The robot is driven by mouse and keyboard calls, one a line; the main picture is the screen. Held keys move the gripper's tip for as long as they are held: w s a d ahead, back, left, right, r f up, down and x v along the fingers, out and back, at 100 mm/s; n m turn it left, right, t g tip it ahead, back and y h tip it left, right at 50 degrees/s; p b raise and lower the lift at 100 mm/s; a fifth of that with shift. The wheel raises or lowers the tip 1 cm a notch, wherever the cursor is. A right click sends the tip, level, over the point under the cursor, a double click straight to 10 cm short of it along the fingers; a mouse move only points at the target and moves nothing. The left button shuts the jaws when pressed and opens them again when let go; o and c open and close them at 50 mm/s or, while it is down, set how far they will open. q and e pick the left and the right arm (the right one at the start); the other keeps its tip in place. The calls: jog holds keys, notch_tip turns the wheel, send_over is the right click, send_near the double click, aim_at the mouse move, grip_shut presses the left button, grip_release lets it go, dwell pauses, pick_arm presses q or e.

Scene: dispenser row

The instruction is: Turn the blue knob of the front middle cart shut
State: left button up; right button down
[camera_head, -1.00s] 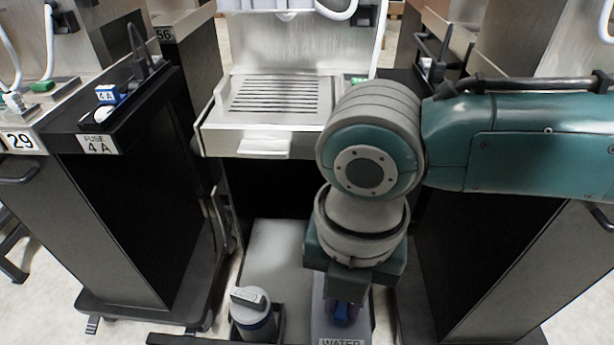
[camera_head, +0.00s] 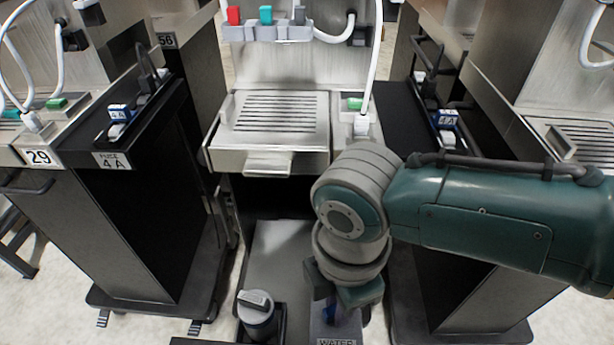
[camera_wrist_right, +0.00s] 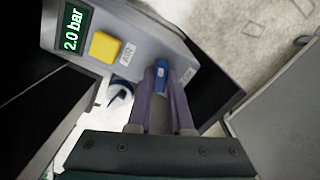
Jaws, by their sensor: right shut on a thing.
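The blue knob (camera_head: 330,312) sits low on the front middle cart, above a plate marked WATER (camera_head: 336,342). In the right wrist view the blue knob (camera_wrist_right: 160,73) shows between the purple fingertips. My right gripper (camera_head: 336,310) points down at it and is shut on it; the fingers (camera_wrist_right: 160,90) hide part of its sides. The front middle cart has a metal drip tray (camera_head: 280,112) on top. My left gripper is not in view.
In the right wrist view a yellow knob (camera_wrist_right: 104,47) marked AIR and a 2.0 bar display (camera_wrist_right: 72,30) lie beside the blue knob. A canister (camera_head: 256,315) stands left of my gripper. Dark carts (camera_head: 125,210) flank both sides, leaving narrow gaps.

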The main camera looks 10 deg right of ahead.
jog(key=m+p, duration=0.1)
jog(key=m, duration=0.3)
jog(key=shift+m, duration=0.3)
dwell(0.3)
jog(key=c, duration=0.8)
grip_release()
jog(key=shift+p, duration=0.3)
